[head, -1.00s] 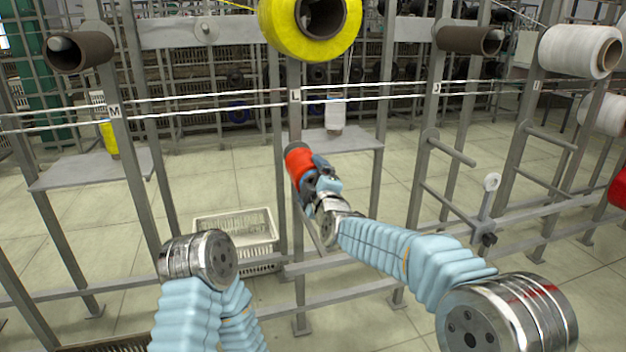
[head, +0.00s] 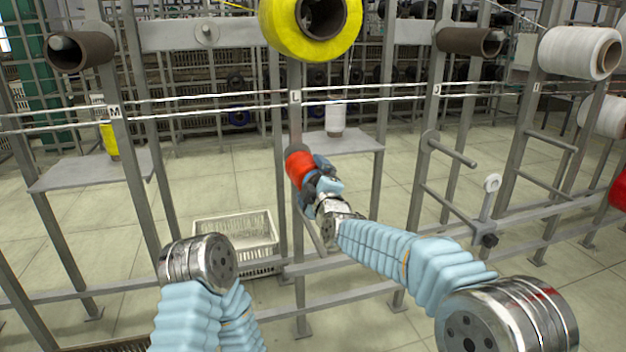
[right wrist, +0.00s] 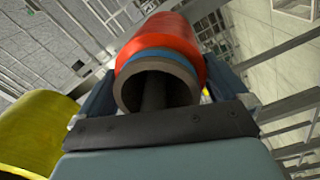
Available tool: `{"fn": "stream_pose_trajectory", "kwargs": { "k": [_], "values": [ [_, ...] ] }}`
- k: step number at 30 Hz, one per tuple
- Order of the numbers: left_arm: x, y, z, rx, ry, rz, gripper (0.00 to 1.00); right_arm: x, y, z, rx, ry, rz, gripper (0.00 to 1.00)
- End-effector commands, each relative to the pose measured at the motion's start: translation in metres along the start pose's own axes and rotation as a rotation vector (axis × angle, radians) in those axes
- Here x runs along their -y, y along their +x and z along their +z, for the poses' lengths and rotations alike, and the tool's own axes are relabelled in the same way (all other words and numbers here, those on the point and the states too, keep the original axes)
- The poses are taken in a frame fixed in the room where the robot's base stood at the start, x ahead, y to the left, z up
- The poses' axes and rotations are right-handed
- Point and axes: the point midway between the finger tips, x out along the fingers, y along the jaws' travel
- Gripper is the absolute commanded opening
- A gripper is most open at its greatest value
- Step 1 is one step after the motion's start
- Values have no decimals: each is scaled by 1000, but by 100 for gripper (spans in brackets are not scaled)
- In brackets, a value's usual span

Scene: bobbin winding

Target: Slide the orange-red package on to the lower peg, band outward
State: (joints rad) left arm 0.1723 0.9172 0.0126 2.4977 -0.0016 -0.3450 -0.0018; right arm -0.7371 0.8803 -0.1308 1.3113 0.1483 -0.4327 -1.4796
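The orange-red package (head: 299,164) is in my right gripper (head: 314,176), in front of the post marked L and below the yellow package. In the right wrist view the package (right wrist: 165,38) sits between the two fingers (right wrist: 160,88). A blue band (right wrist: 160,54) circles its end nearest my wrist, beside the grey-brown tube rim (right wrist: 126,92). A dark bar-like shape shows inside the tube; I cannot tell surely whether it is the lower peg. The package hides that spot in the head view. My left arm shows only as links; its gripper is out of view.
A yellow package (head: 288,42) hangs above on the same post (head: 297,105). A small shelf (head: 352,142) with a white cone (head: 336,118) stands behind. A white crate (head: 205,226) is on the floor. An empty peg (head: 455,152) is to the right.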

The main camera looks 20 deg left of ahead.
Motion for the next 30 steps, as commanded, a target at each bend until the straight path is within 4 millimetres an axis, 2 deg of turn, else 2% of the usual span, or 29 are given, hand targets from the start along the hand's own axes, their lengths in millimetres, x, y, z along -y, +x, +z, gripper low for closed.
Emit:
{"fn": "stream_pose_trajectory", "kwargs": {
  "k": [1,8,11,24,30],
  "values": [
    [0,0,0,0,0,0,43,3,2,7,10,-2,-2,100],
    [4,3,0,-8,2,-10,43,4,1,8,11,-2,-5,100],
    [5,6,-1,-10,1,-10,43,4,-11,8,11,-2,-4,100],
    [14,17,-3,-16,-5,-16,43,-3,-118,-1,-2,0,8,100],
    [14,18,-3,-16,-5,-15,43,-5,-142,-2,-3,-1,11,100]
  ]
}}
